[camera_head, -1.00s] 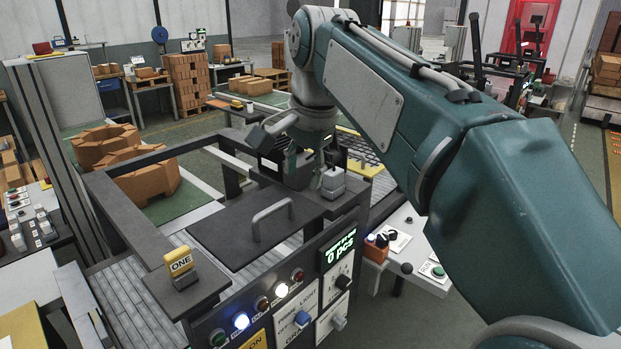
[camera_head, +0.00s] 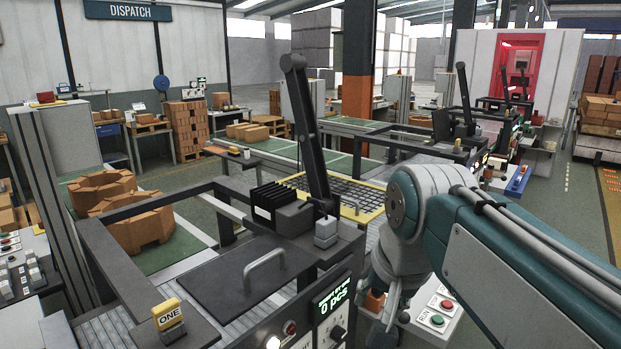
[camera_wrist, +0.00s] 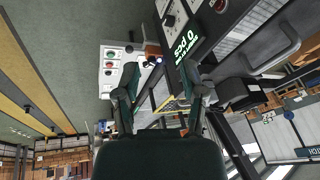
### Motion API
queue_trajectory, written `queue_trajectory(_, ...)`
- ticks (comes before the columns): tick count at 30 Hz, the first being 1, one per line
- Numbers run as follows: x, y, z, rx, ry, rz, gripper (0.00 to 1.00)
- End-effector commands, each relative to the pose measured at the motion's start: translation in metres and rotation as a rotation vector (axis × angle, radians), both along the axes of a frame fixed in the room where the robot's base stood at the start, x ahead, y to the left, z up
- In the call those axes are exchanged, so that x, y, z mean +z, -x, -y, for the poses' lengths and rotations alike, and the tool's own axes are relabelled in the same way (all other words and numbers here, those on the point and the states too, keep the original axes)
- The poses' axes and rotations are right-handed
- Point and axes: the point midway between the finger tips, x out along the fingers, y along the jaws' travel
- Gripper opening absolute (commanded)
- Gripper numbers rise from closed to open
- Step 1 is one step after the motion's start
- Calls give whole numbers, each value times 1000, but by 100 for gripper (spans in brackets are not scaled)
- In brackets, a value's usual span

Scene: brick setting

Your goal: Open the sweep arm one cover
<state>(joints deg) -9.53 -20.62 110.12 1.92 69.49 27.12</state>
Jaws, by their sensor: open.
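The cover with its grey bar handle (camera_head: 265,268) is a dark flat plate (camera_head: 212,285) lying level on the machine marked by a yellow ONE tag (camera_head: 167,314). The handle also shows at the upper right of the wrist view (camera_wrist: 284,50). A dark sweep arm (camera_head: 312,130) stands upright behind the cover. My gripper (camera_wrist: 162,97) is open, with nothing between its fingers in the wrist view. In the head view my wrist hangs right of the machine's control panel, apart from the cover; the fingertips are hard to make out there.
The front panel's green display (camera_head: 333,298) reads 0 pcs. A small grey block (camera_head: 326,232) sits beside the sweep arm's base. A white button table (camera_head: 436,316) stands right of the machine, close to my wrist. Brown brick stacks (camera_head: 135,220) lie behind left.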

Motion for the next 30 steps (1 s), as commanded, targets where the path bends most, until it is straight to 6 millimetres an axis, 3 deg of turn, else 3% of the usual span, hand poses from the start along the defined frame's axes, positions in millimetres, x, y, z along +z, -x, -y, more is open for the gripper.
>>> queue_trajectory(6, -60, 57, 39, 137, 108, 90, 53)
queue_trajectory(13, -111, 94, 59, 245, 203, 143, 53)
queue_trajectory(14, -115, 96, 60, 252, 210, 146, 49)
queue_trajectory(15, -117, 97, 61, 255, 213, 150, 31)
queue_trajectory(17, -118, 96, 59, 240, 196, 151, 4)
queue_trajectory(18, -117, 94, 56, 210, 166, 152, 0)
queue_trajectory(23, -102, 67, 28, -61, -102, 140, 0)
queue_trajectory(30, -70, 15, -21, -580, -603, 10, 0)
